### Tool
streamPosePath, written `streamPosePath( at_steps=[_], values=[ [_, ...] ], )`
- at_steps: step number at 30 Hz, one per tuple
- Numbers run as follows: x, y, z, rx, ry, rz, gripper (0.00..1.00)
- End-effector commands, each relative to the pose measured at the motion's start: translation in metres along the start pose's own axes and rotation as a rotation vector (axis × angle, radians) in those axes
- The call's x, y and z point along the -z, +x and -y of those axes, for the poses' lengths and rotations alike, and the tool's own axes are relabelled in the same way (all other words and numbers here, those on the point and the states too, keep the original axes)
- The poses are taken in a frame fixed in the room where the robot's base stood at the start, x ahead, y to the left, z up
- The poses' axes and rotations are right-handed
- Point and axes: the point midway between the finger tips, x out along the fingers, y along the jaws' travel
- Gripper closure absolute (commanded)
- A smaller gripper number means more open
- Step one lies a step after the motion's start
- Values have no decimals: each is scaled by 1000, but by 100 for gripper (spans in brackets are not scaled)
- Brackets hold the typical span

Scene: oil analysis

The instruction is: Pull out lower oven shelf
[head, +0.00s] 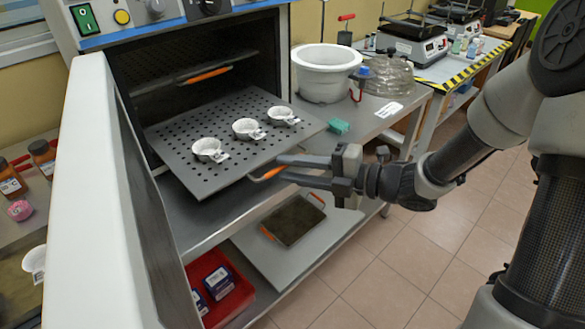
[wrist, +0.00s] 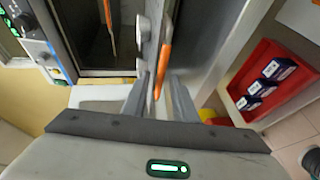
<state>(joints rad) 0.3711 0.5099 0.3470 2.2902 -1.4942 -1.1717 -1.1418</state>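The lower oven shelf (head: 228,118) is a grey perforated plate that sticks well out of the open oven (head: 200,50). Three small white dishes (head: 209,150) stand on it in a row. Its orange front handle (head: 270,174) is at the shelf's front edge, and it also shows in the wrist view (wrist: 163,55). My gripper (head: 282,166) is at this handle, fingers apart. In the wrist view, the handle lies between the two fingers of my gripper (wrist: 159,76), with a narrow gap visible. The handle's contact with the fingertips is partly hidden.
An upper shelf with an orange handle (head: 204,75) stays inside the oven. The white oven door (head: 90,200) stands open at left. A white pot (head: 325,72) and a green block (head: 339,127) are right of the shelf. Below are a red bin (head: 232,302) and a dark tray (head: 293,221).

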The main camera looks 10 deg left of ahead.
Motion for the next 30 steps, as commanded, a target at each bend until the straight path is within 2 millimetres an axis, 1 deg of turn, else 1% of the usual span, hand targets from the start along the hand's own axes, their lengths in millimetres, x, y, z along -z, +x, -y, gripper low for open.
streamPosePath(
  at_steps=[9,11,14,17,24,30],
  values=[
    [0,0,0,0,0,0,74],
    [0,-3,0,1,0,0,74],
    [-1,-14,-1,1,0,3,74],
    [-1,-33,-2,1,1,5,74],
    [-1,-92,-2,1,2,6,74],
    [-1,-138,-2,0,0,5,74]
  ],
)
